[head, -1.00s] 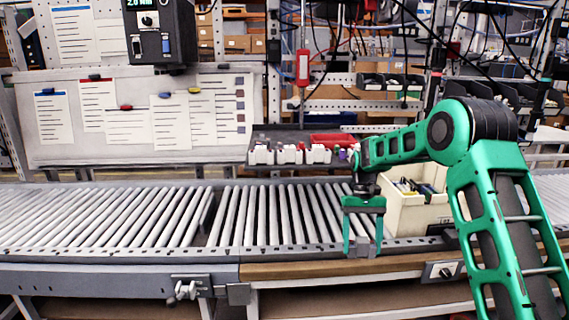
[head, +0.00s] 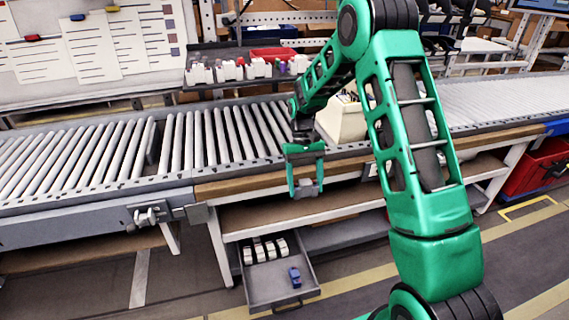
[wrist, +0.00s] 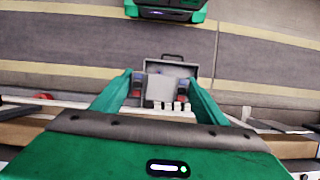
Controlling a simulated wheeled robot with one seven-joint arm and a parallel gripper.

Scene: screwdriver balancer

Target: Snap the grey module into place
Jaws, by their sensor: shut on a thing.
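My gripper (head: 306,184) is shut on a small grey module (head: 308,190), held between the fingertips in front of the conveyor's wooden edge. In the wrist view the module (wrist: 161,89) sits between the two green fingers, and the floor and an open drawer show beyond it. The open grey drawer (head: 268,293) is below the bench, lower than the gripper. It holds a row of several white parts (head: 265,250) and one blue part (head: 294,276). The module is apart from the drawer. I cannot tell which place the module fits.
The roller conveyor (head: 215,135) runs across behind the gripper. A cream bin (head: 342,122) stands on it, partly hidden by my arm. A dark tray with white containers (head: 228,73) is farther back. A red crate (head: 540,165) is at the right. The floor in front is clear.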

